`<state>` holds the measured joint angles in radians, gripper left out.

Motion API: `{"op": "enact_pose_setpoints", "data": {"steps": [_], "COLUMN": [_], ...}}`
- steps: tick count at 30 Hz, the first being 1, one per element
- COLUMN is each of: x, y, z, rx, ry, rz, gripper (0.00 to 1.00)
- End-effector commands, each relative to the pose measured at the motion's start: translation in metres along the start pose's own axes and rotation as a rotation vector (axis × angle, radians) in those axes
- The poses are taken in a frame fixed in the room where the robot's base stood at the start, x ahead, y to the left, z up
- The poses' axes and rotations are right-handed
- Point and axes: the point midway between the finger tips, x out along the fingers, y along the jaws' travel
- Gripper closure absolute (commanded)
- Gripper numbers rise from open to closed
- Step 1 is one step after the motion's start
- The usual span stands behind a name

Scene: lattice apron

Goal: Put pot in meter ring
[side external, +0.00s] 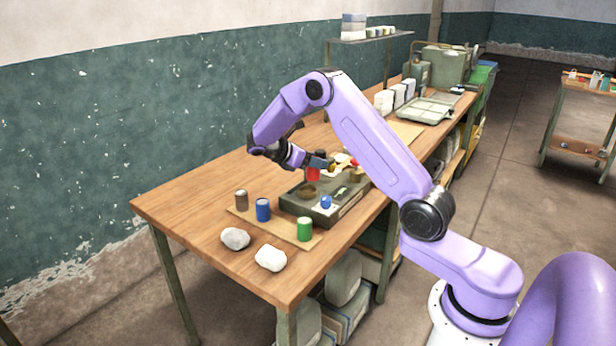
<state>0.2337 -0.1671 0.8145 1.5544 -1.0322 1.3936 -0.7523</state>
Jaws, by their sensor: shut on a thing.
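My gripper (322,164) is over the back part of a dark grey-green tray (331,215) on the wooden bench. It is shut on a small red pot (313,174), which looks upright. A round, brownish ring (307,192) lies in the tray just below the pot in the picture and looks like the meter ring. A gap between pot and ring is hard to judge at this size. The gripper's fingers are small and partly cover the pot's upper edge.
A brown pot (241,201), a blue pot (263,210) and a green pot (305,229) stand on a tan mat (278,232). A small blue piece (326,202) is in the tray. A grey stone (235,239) and a white stone (271,259) lie near the bench's front edge.

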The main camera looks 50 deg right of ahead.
Motion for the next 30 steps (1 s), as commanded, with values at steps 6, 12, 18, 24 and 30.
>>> {"op": "enact_pose_setpoints", "data": {"steps": [6, 12, 18, 24, 30], "x": [0.013, 0.018, 0.030, 0.034, 0.034], "y": [0.020, 0.027, 0.029, 0.030, 0.030], "z": [-0.020, -0.027, -0.049, -0.057, -0.057], "rx": [0.000, 0.000, -0.002, 0.002, 0.001], "ry": [0.000, 0.000, 0.000, 0.001, 0.001], "rz": [0.000, 0.000, -0.001, 0.001, 0.001], "gripper": [0.83, 0.83, 0.83, 0.83, 0.83]}}
